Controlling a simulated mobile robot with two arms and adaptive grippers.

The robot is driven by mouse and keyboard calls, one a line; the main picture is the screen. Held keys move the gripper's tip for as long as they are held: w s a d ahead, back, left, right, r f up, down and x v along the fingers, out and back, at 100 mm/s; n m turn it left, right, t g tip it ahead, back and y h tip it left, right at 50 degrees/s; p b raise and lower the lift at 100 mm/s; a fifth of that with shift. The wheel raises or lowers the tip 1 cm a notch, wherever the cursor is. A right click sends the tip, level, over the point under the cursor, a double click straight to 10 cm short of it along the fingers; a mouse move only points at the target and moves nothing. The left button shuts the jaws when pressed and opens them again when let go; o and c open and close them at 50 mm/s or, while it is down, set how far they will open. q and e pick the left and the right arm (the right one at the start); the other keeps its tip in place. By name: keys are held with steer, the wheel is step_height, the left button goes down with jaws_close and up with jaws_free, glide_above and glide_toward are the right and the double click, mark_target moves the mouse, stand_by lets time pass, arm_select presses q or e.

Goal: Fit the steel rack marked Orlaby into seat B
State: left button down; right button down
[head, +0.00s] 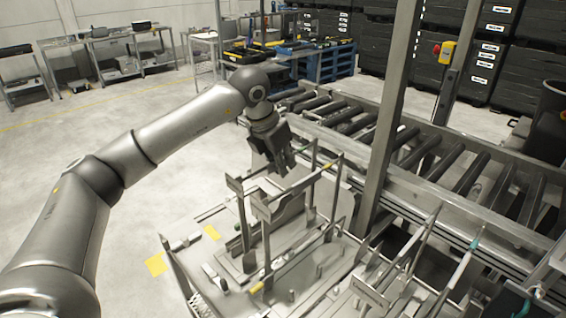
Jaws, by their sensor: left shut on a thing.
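My left gripper (281,165) reaches in from the left and points down at the far end of a grey steel rack (284,205). The gripper is shut on a steel part there; the exact contact is small and partly hidden by the fingers. The rack has upright end posts and thin top rails, and stands over a pale fixture plate (318,272). I cannot read the name Orlaby on it, nor a letter B on any seat. Whether the rack's feet touch the plate cannot be told. My right gripper is not in view.
A second steel frame (372,292) stands at the front right. A roller conveyor (420,160) runs behind the fixture, with a steel post (392,110) in front of it. Yellow floor marks (155,264) lie at the left. Benches (105,50) stand far back; the left floor is clear.

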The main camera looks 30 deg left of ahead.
arm_select(q)
steer(key=shift+f, duration=0.15)
stand_by(0.3)
steer(key=c, duration=1.5)
jaws_free()
steer(key=shift+s+d, duration=0.1)
steer(key=shift+f, duration=0.25)
steer(key=v, duration=1.2)
steer(key=shift+r, duration=0.25)
